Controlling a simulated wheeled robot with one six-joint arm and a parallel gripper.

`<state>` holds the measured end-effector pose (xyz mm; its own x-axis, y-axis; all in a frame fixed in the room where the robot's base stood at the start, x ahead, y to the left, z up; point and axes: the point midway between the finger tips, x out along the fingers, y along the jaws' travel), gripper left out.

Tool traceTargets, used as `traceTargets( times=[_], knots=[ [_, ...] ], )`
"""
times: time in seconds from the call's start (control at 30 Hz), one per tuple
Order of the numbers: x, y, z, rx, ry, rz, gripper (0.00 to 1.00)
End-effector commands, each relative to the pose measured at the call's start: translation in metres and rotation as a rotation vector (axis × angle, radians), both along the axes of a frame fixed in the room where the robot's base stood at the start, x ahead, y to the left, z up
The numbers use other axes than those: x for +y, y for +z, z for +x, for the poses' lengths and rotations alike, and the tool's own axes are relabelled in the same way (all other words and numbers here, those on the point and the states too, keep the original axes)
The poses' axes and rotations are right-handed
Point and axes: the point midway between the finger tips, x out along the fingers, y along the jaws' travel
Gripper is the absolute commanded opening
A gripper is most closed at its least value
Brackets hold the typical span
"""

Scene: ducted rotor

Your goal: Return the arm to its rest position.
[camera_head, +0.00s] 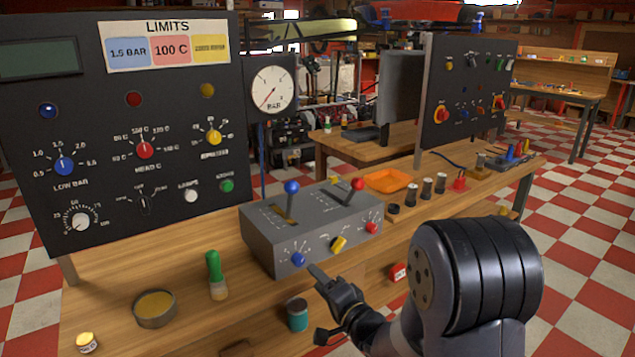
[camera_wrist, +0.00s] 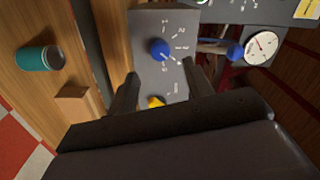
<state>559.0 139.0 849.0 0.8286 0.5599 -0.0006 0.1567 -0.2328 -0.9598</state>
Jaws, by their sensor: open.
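My gripper (camera_head: 316,302) is in front of the grey lever box (camera_head: 262,238), near its blue front knob (camera_head: 298,259). In the wrist view the two fingers of my gripper (camera_wrist: 160,92) stand wide apart with nothing held between them. The blue knob (camera_wrist: 158,48) shows beyond the fingertips, and the yellow knob (camera_wrist: 156,102) shows between the fingers, partly hidden by the gripper body. My arm reaches in from the lower right of the head view.
The box carries a blue-topped lever (camera_head: 291,188) and a red-topped lever (camera_head: 357,184). A green-handled brush (camera_head: 215,275), a round tin (camera_head: 155,308) and a teal can (camera_head: 297,315) stand nearby. An upright control panel (camera_head: 120,120) is at left. Open checkered floor lies at right.

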Motion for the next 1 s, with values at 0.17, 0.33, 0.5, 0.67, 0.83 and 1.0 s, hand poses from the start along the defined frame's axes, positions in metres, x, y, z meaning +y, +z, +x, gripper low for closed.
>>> traceTargets(
  times=[0.17,0.33,0.5,0.67,0.83,1.0],
  knots=[
    [0.021,0.000,0.029,-0.002,0.002,0.000,0.49],
    [0.034,0.000,0.050,-0.002,0.002,0.000,0.49],
    [0.042,0.000,0.061,-0.001,0.000,0.001,0.49],
    [0.041,0.000,0.060,-0.013,0.000,-0.017,0.49],
    [0.041,0.000,0.060,-0.013,0.000,-0.018,0.49],
    [0.039,0.001,0.057,-0.009,-0.001,-0.013,0.49]
  ],
)
